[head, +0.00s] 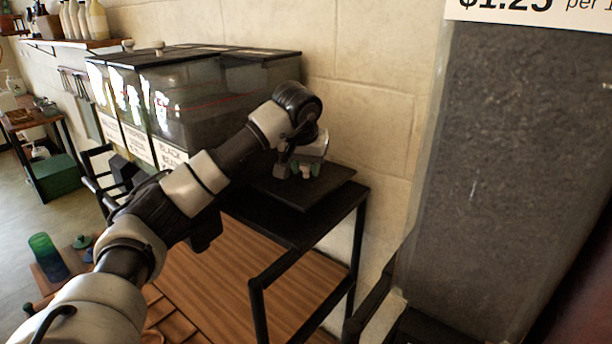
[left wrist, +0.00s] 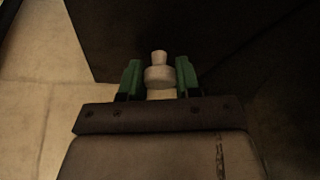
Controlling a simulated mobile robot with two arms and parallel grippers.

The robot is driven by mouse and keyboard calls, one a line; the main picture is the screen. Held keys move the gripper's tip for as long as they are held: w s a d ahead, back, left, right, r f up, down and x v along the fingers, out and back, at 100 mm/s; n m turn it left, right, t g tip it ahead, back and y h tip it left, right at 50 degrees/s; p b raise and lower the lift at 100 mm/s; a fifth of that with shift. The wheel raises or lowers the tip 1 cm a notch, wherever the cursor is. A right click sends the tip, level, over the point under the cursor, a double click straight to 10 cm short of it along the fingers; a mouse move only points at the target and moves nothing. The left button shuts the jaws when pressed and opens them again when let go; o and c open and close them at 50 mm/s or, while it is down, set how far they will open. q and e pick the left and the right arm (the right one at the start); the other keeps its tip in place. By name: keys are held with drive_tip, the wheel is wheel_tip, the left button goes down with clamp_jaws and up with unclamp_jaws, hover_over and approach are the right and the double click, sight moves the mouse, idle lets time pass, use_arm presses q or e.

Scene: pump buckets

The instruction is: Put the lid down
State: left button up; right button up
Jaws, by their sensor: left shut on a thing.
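The dark, flat, square lid (head: 325,188) is at or just above the black top of a metal-framed stand (head: 265,222) in the head view. I cannot tell whether it touches the stand. My left gripper (head: 303,174) is over the lid, shut on its pale knob. In the left wrist view the green fingertips (left wrist: 158,80) are on both sides of the pale knob (left wrist: 158,73), with the dark lid (left wrist: 110,35) behind it. My right gripper is not in view.
Clear bins (head: 205,90) with black tops stand to the left of the lid, against the block wall (head: 375,130). A tall bin of dark material (head: 520,170) is at the right. A wooden slatted surface (head: 215,285) lies below the stand's top. A blue-green cup (head: 47,257) is at lower left.

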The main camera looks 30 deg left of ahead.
sight(304, 175)
use_arm(q)
drive_tip(key=shift+a+f, duration=0.1)
drive_tip(key=shift+f, duration=0.25)
wheel_tip(304, 175, down, 2)
drive_tip(key=shift+f+p, duration=0.2)
drive_tip(key=shift+p, duration=0.5)
drive_tip(key=shift+a+f, duration=0.1)
drive_tip(key=shift+f, duration=0.45)
drive_tip(key=o, duration=0.6)
drive_tip(key=shift+f, duration=0.1)
drive_tip(key=o, duration=0.4)
drive_tip(key=shift+c, duration=0.2)
